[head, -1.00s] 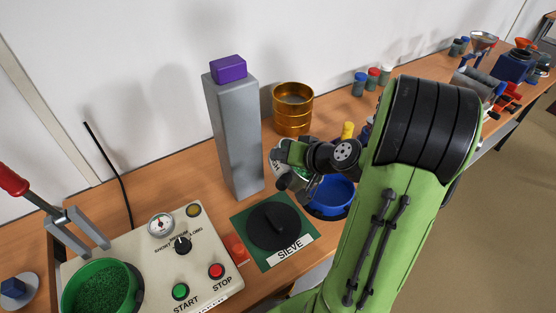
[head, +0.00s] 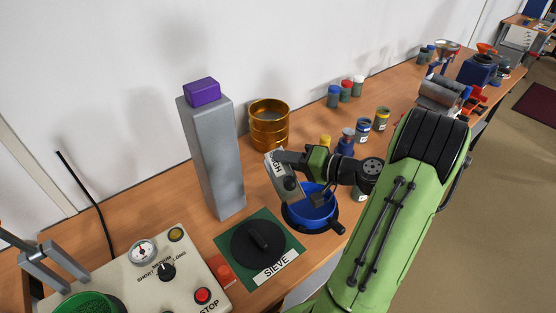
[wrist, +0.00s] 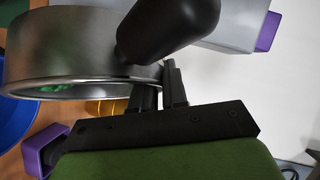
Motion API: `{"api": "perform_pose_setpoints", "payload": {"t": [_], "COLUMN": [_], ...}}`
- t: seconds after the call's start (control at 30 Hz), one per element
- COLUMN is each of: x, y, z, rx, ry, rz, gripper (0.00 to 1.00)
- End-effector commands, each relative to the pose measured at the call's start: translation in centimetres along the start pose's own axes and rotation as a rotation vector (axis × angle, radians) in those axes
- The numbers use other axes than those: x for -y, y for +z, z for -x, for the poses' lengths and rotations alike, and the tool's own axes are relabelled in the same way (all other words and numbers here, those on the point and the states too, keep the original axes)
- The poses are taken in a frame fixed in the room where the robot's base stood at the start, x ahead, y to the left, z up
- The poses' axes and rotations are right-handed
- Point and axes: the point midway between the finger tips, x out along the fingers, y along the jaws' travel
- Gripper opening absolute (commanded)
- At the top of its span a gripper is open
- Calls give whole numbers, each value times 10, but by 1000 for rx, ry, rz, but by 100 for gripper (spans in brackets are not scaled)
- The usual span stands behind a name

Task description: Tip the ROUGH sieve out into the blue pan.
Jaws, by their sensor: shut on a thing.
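The ROUGH sieve (head: 281,176) is a silver ring with a partly visible label ending in "GH". It is tilted steeply at the left rim of the blue pan (head: 322,216), above it. The blue pan (wrist: 12,110) shows at the left edge there. The pan's interior is partly hidden by the sieve and gripper, so its contents cannot be told.
A green SIEVE mat with a black disc (head: 258,244) lies in front. Small jars (head: 363,130) stand right of the pan. A control box (head: 150,275) is at front left.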

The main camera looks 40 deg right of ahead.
Motion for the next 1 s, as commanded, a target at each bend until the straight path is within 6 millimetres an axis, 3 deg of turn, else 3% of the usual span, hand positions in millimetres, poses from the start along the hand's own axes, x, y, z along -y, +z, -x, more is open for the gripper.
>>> {"api": "perform_pose_setpoints", "payload": {"t": [1.0], "x": [-35], "y": [-40], "z": [47], "rx": [-58], "ry": [-361], "rz": [-347], "gripper": [0]}}
